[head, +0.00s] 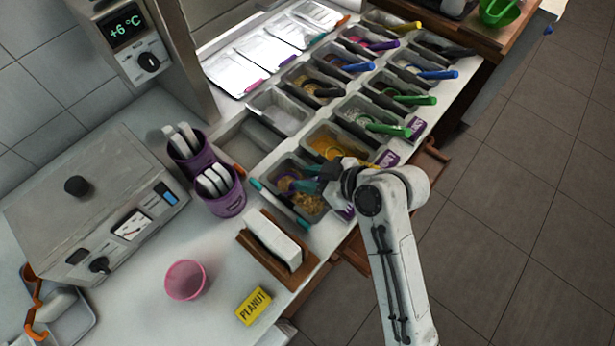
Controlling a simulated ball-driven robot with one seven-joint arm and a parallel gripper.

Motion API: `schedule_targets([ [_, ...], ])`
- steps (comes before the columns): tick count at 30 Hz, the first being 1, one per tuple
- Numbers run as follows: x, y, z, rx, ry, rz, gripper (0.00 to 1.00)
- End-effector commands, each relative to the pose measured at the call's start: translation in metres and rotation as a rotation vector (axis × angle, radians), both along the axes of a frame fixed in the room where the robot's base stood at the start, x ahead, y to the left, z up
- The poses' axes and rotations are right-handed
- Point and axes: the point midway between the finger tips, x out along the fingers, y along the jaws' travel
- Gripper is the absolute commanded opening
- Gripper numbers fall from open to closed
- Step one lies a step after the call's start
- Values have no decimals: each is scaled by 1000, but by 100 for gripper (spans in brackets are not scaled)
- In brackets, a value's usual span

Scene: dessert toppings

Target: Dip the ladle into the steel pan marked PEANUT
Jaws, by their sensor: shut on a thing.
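My gripper (328,180) is over the nearest pan in the row. It is shut on a teal ladle handle (310,186), which is partly hidden by the fingers. The ladle's bowl end cannot be made out clearly. The nearest steel pan (272,172) holds tan, crumbly bits that look like chopped nuts, and a purple ring shows at its left side. A yellow card reading PEANUT (254,306) lies on the counter's front part, apart from that pan.
Several topping pans with coloured handles run toward the back right; an orange-filled pan (322,142) adjoins. A teal-ended bar (278,204) lies along the near pan's left side. Nearby stand a napkin holder (272,248), purple cups (222,196) and a pink cup (186,280).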

Motion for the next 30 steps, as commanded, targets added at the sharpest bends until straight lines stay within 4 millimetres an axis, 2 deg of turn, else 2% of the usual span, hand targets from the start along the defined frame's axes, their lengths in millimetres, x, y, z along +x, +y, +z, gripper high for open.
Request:
schedule_targets([
  [1, -2, -1, -8, 11, 0, 0, 0],
  [6, -4, -4, -11, 50, -18, 3, 0],
  [30, -5, -9, -8, 109, -52, 1, 0],
])
